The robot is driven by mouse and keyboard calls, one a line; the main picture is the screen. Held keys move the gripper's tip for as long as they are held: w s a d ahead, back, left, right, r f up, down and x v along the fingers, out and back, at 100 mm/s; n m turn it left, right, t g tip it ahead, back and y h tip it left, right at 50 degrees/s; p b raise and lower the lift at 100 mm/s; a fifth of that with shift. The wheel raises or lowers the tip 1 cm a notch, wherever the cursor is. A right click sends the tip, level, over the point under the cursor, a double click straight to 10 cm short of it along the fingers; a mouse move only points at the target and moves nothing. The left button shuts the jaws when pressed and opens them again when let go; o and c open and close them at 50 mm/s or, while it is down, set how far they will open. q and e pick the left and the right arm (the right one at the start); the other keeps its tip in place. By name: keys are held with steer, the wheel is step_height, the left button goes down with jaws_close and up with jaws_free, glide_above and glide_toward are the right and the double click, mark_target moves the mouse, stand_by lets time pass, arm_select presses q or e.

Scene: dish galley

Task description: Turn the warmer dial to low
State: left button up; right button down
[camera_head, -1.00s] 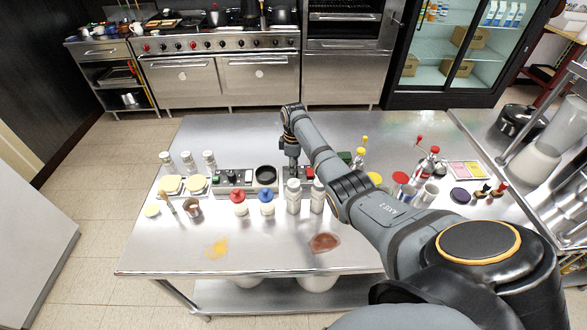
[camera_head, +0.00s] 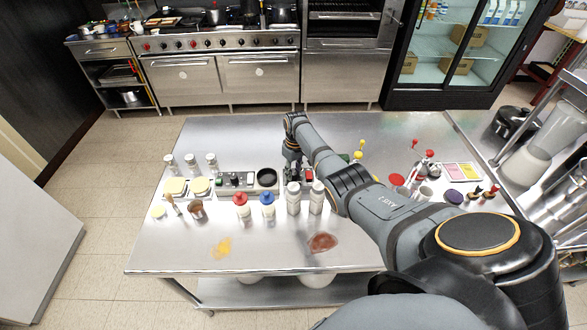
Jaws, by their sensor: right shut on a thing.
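My right gripper (camera_head: 292,172) points down at the right end of a long low grey unit (camera_head: 250,188) on the steel table. It is shut at the unit's top, beside a small red part (camera_head: 309,175). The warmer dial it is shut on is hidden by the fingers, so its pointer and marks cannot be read. A round black dish or plate (camera_head: 267,177) is set in the unit just left of the gripper. A dark panel with small knobs (camera_head: 236,180) is at the unit's left end. My left gripper is not in view.
Two white-topped shakers (camera_head: 293,198) stand close in front of the gripper. Red-capped (camera_head: 242,206) and blue-capped (camera_head: 267,204) bottles stand left of them. A yellow spill (camera_head: 222,247) and a brown spill (camera_head: 323,242) lie near the front. The table (camera_head: 235,135) behind the unit is clear.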

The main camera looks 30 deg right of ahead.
mark_target(295, 172)
steer(key=m+p, duration=0.2)
steer(key=m, duration=0.3)
steer(key=shift+r+m, duration=0.15)
steer(key=shift+m, duration=0.15)
steer(key=shift+w, duration=0.1)
stand_by(0.4)
steer(key=c, duration=1)
jaws_free()
steer(key=shift+c, duration=0.2)
step_height(295, 172, up, 12)
steer(key=shift+s+d, duration=0.2)
steer(key=shift+d, duration=0.1)
